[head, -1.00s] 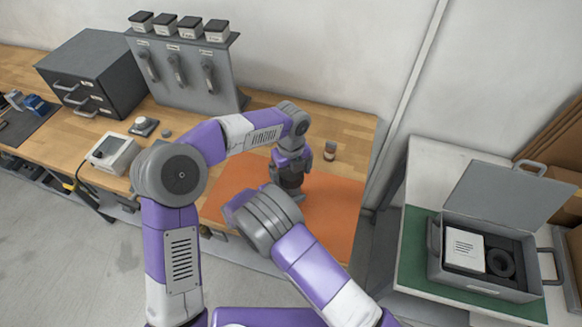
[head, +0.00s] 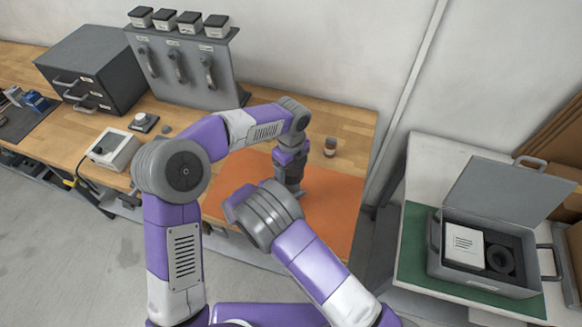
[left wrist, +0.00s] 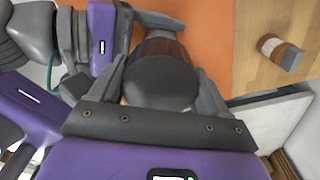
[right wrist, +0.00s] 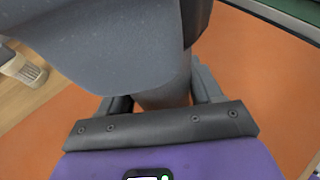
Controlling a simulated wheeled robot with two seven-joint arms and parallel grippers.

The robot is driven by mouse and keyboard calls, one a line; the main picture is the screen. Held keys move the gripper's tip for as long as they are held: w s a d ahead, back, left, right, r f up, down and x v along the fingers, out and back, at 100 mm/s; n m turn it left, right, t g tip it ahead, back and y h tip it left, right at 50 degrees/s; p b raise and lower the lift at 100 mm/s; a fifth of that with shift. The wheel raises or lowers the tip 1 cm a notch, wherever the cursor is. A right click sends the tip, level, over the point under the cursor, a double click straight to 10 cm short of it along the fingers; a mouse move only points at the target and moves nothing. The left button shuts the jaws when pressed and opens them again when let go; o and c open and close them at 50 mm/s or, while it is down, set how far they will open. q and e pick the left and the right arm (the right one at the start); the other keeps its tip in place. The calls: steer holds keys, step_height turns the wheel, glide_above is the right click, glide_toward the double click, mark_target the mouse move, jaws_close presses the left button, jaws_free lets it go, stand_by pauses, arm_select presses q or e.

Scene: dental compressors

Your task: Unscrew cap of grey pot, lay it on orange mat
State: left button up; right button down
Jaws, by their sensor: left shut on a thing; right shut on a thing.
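My left gripper (head: 293,180) points down over the orange mat (head: 335,210). In the left wrist view it is shut on the dark round cap (left wrist: 160,84), a finger on each side. A brown band (left wrist: 160,48) shows just beyond the cap; I cannot tell whether the cap is loose. My right gripper (right wrist: 163,98) is shut on a grey, rounded body, apparently the grey pot (right wrist: 165,96). In the head view the right gripper and most of the pot are hidden by my right arm. A large grey shape blocks much of the right wrist view.
A control box (head: 112,151), grey drawers (head: 90,75) and a rack (head: 185,70) are left. An open grey case (head: 485,285) is right. The mat's right side is clear.

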arm_select(q)
steer(key=o, duration=1.1)
steer(key=shift+a, duration=0.1)
steer(key=shift+r, duration=2.3)
steer(key=shift+c, duration=0.2)
steer(key=shift+r+m, duration=1.55)
steer(key=shift+m, duration=0.05)
steer(key=shift+f, duration=3.85)
steer(key=shift+c, duration=0.5)
